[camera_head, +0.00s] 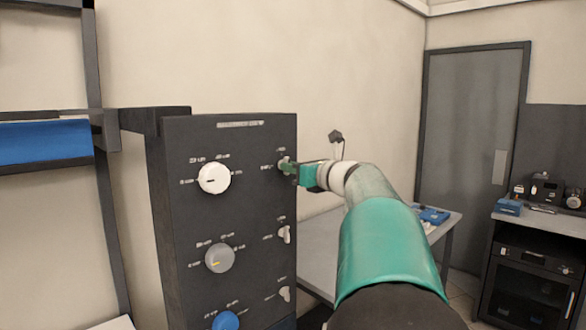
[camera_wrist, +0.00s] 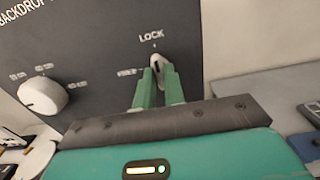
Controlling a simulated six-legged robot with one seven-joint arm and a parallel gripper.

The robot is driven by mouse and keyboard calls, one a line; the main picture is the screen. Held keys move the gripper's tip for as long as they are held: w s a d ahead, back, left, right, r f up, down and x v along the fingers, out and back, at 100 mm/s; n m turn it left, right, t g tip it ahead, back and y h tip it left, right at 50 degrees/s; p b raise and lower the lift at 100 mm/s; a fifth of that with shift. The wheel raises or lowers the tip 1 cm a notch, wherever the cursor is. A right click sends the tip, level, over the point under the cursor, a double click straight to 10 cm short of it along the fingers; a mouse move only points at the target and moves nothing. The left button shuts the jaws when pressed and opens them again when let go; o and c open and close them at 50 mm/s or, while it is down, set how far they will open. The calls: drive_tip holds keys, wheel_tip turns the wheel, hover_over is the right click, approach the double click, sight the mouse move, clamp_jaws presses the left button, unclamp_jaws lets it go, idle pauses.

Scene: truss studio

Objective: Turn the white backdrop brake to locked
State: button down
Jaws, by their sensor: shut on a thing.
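The dark backdrop panel (camera_head: 262,205) stands upright, with a white knob (camera_head: 213,178) at its top left. The white backdrop brake (camera_wrist: 156,60) is the small pale lever right of that knob, which also shows in the wrist view (camera_wrist: 45,96). The lever looks nearly upright, its visible end just below the word LOCK; a second label sits to its left. My gripper (camera_wrist: 158,70) is shut on the lever, a green finger on each side. In the head view my gripper (camera_head: 292,170) covers most of the brake.
A grey knob (camera_head: 219,258) and a blue knob (camera_head: 226,320) sit lower on the panel, each with a small lever to its right, the middle one (camera_head: 285,235) clear. A grey table (camera_head: 318,240) stands behind the arm. A door (camera_head: 470,150) is at the right.

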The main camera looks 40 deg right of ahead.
drive_tip(key=c, duration=1.5)
unclamp_jaws()
drive_tip(key=shift+s, duration=0.1)
drive_tip(key=s, duration=1.3)
drive_tip(key=shift+s+d, duration=0.2)
drive_tip(key=shift+s, duration=0.1)
